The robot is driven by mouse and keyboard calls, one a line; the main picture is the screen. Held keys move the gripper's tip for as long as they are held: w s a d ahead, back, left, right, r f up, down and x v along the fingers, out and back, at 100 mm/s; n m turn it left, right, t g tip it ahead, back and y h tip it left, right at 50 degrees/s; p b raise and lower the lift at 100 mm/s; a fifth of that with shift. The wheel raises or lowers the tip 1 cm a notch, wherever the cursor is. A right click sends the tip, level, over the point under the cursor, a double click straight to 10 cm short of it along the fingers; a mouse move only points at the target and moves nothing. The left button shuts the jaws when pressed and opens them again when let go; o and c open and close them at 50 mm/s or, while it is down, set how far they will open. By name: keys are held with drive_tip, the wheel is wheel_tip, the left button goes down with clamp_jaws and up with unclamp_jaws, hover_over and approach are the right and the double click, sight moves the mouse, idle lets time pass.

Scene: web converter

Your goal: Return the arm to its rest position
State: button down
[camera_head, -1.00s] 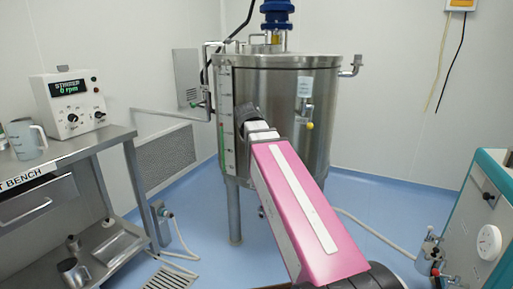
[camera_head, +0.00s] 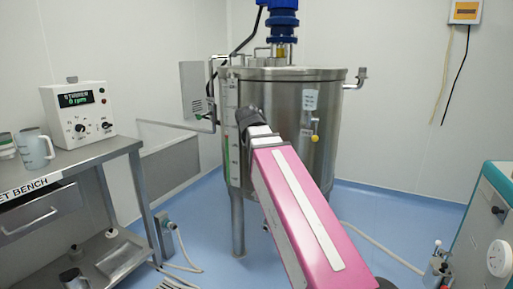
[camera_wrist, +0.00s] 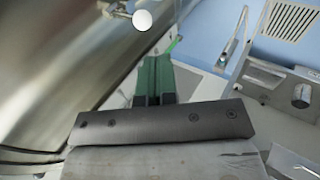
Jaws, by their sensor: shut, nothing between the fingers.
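My arm, with a pink and white link, reaches forward in the head view toward the steel tank (camera_head: 285,110). Its far end overlaps the tank's front left side in the picture; my gripper is hidden there. In the wrist view my gripper (camera_wrist: 155,68) shows as a dark grey palm with two green fingers, shut together and empty. The curved steel wall of the tank (camera_wrist: 60,60) fills the left of that view, beside the fingers. A round white knob on a metal stem (camera_wrist: 142,19) shows just beyond the fingertips; I cannot tell how far away it is.
A steel bench (camera_head: 85,155) stands at left with a stirrer controller (camera_head: 78,110) and a grey jug (camera_head: 34,148). A teal-edged machine (camera_head: 490,225) stands at right. Hoses lie on the blue floor (camera_head: 205,215), which has open room between bench and tank.

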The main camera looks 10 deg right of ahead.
drive_tip(key=s+d+f+m+g+y, duration=0.1)
drive_tip(key=s+f+m+g, duration=0.1)
drive_tip(key=f, duration=1.1)
drive_tip(key=s+d+f+m+g+y, duration=0.1)
drive_tip(key=s+f+m, duration=0.4)
drive_tip(key=f, duration=0.8)
drive_tip(key=s+d+f+m+g+y, duration=0.1)
drive_tip(key=s+f, duration=0.5)
drive_tip(key=f, duration=0.7)
drive_tip(key=d+m+g, duration=0.1)
drive_tip(key=m+g, duration=0.1)
drive_tip(key=m, duration=0.1)
drive_tip(key=shift+f+g, duration=0.4)
